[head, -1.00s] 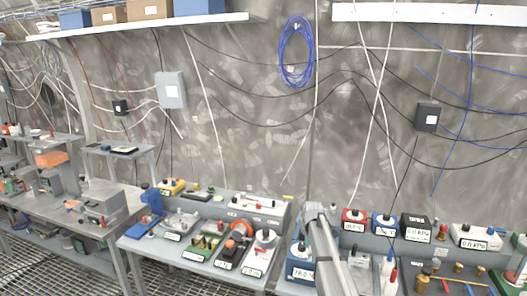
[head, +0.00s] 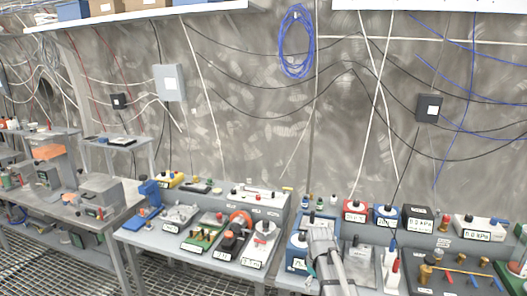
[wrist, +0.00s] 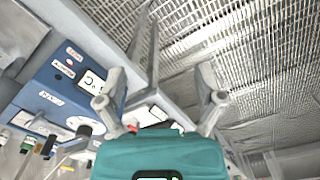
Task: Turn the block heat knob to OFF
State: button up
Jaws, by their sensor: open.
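A blue box (wrist: 60,90) with small labels and a white °C display (wrist: 92,82) is at the left of the wrist view. A round knob (wrist: 85,127) with a pale face sits on its lower part; its lettering and setting are too small to read. The blue box also shows in the head view (head: 297,256), partly hidden by my arm. My gripper (wrist: 160,100) is open and empty in the wrist view, its two fingers apart. Its left finger is close to the front of the blue box. In the head view the fingers are hidden.
Instruments with dials crowd the bench left of the blue box, including one with an orange ring (head: 240,219). A red box (head: 355,211) and a black display box (head: 416,221) stand to the right. Grating floor (wrist: 235,50) lies beyond the bench edge.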

jog(key=s+f+m+b, duration=0.4)
jog(key=s+m, duration=0.4)
jog(key=s, duration=0.5)
jog(key=shift+s+f, duration=0.3)
